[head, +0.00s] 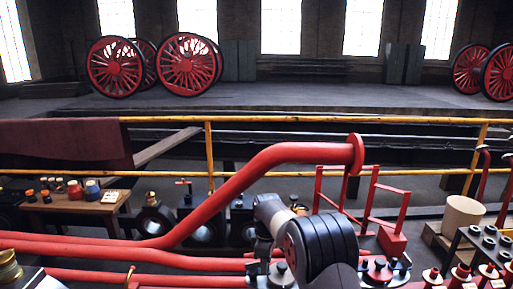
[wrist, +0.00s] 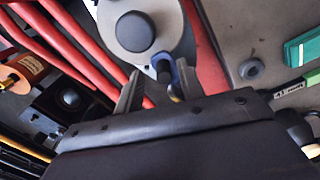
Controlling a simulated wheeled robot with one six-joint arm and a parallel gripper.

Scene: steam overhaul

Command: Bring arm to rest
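My arm (head: 323,242) shows in the head view at the lower middle, bent, in front of the red pipes. My gripper (wrist: 160,82) shows in the wrist view as two dark fingers standing apart. A round grey fitting with a dark knob (wrist: 136,32) lies beyond the fingertips. A small blue part with a brass-coloured end (wrist: 181,76) shows between the fingers, close to the right one. I see no finger closed on it; whether it touches that finger I cannot tell. In the head view the fingertips are hard to make out.
Thick red pipes (head: 225,196) run across the front left. A yellow railing (head: 330,119) crosses behind them. A wooden table (head: 85,206) with small jars stands left. A cream cylinder (head: 462,213) and several red-based fittings (head: 461,274) stand right. Red wheels (head: 115,67) stand far back.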

